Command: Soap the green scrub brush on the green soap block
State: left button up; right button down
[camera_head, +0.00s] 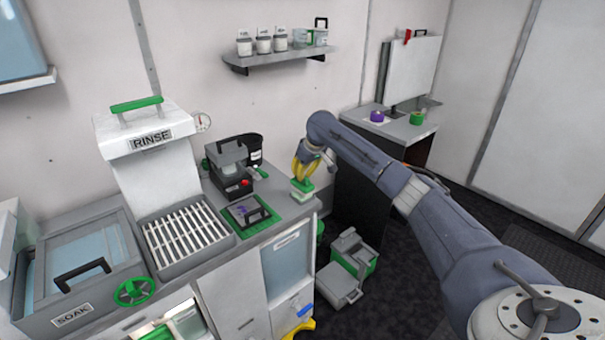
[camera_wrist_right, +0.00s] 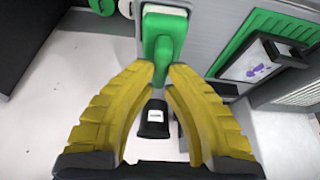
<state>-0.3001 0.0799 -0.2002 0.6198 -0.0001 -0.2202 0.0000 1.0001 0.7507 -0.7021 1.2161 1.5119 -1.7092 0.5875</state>
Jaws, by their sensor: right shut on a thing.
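My right gripper (camera_head: 303,174), with yellow fingers, is at the right front corner of the grey counter. It is shut on the green scrub brush (camera_head: 301,184), which also shows between the fingertips in the right wrist view (camera_wrist_right: 162,45). A pale layer, which looks like bristles, shows under the brush's green top. My left gripper is not in view.
A green mat with a handled tray (camera_head: 248,212) lies left of the brush. The slatted rack (camera_head: 187,240) and soak tank (camera_head: 88,300) are farther left. A grey-green case (camera_head: 346,265) is on the floor.

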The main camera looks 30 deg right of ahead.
jog(key=shift+f, duration=0.55)
dwell(1.4)
jog(key=shift+r, duration=3.55)
